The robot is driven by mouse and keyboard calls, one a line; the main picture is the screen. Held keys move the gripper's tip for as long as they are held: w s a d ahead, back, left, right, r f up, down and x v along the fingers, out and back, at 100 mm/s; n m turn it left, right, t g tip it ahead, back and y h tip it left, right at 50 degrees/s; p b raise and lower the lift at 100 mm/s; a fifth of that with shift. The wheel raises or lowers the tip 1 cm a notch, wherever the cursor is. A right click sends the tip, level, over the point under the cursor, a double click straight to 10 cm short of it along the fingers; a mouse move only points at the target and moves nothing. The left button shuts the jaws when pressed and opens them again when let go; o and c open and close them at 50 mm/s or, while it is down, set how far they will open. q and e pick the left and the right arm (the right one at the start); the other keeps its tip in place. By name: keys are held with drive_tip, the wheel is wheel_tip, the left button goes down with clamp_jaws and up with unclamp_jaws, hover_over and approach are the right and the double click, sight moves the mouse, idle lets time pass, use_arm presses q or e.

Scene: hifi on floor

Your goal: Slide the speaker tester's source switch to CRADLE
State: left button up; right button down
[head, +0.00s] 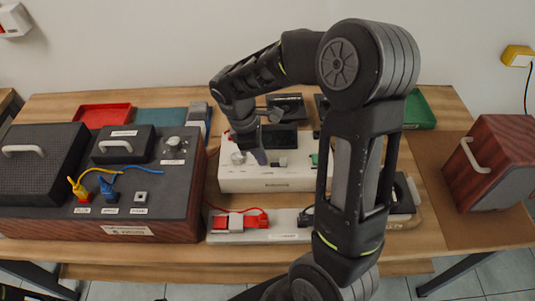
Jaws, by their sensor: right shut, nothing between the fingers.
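The speaker tester appears to be the white box (236,183) in the middle of the table, with a dark screen (279,137), a round knob (238,158) and small controls on top. My right gripper (260,157) points down at the tester's top, just right of the knob. It is shut and holds nothing. I cannot tell whether its tips touch the panel. The source switch and its labels are too small or hidden to make out. My right arm covers the tester's right part. My left gripper is out of view.
A wooden speaker (494,160) stands right. Red (102,115) and green (420,110) trays are at the back.

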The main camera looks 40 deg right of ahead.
drive_tip(key=v, duration=1)
drive_tip(key=shift+w+a+b, duration=0.25)
drive_tip(key=shift+b, duration=0.1)
